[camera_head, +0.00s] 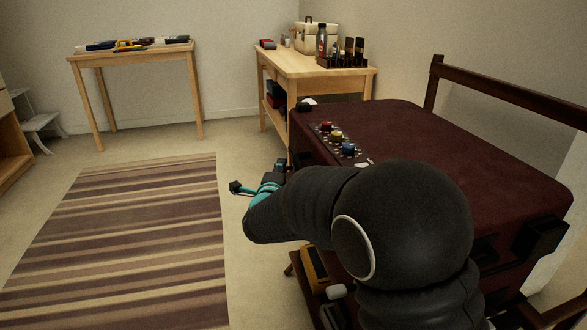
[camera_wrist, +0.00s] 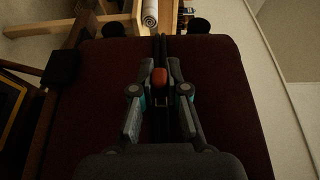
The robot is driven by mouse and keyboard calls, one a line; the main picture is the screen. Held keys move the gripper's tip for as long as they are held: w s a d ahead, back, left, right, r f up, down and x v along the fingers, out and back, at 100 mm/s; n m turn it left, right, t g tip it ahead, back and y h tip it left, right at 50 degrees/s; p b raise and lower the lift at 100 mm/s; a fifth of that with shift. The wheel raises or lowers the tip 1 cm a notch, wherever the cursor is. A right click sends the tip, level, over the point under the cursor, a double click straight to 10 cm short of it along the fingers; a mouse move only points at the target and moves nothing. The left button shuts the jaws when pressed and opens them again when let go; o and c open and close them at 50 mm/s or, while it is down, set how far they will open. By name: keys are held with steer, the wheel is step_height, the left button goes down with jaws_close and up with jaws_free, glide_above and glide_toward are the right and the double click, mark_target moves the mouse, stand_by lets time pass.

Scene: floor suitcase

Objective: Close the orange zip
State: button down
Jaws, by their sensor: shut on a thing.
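The dark red suitcase (camera_head: 420,135) stands at the right in the head view. In the wrist view its side (camera_wrist: 215,70) fills most of the picture, with a dark zip line (camera_wrist: 163,45) running up the middle. The orange zip pull (camera_wrist: 159,77) sits on that line between my fingertips. My gripper (camera_wrist: 158,88) is shut on it, one finger on each side. In the head view my gripper (camera_head: 262,182) shows at the suitcase's left side, partly covered by my arm; the orange pull is hidden there.
Red, yellow and blue knobs (camera_head: 337,136) are on the suitcase top. A wooden table (camera_head: 310,66) with bottles and a cream case stands behind. A dark wooden rack (camera_head: 500,92) borders the suitcase at the right. The striped rug (camera_head: 130,245) at left is clear.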

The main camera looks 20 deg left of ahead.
steer(key=shift+s+d+b, duration=0.4)
steer(key=shift+s+d, duration=0.15)
steer(key=shift+s, duration=0.35)
steer(key=shift+s+d+b, duration=0.4)
steer(key=shift+s+d, duration=0.1)
steer(key=shift+s, duration=0.4)
steer(key=c, duration=1.2)
jaws_free()
steer(key=shift+o, duration=0.2)
steer(key=s+d, duration=0.1)
steer(key=s, duration=1.1)
steer(key=shift+d, duration=0.3)
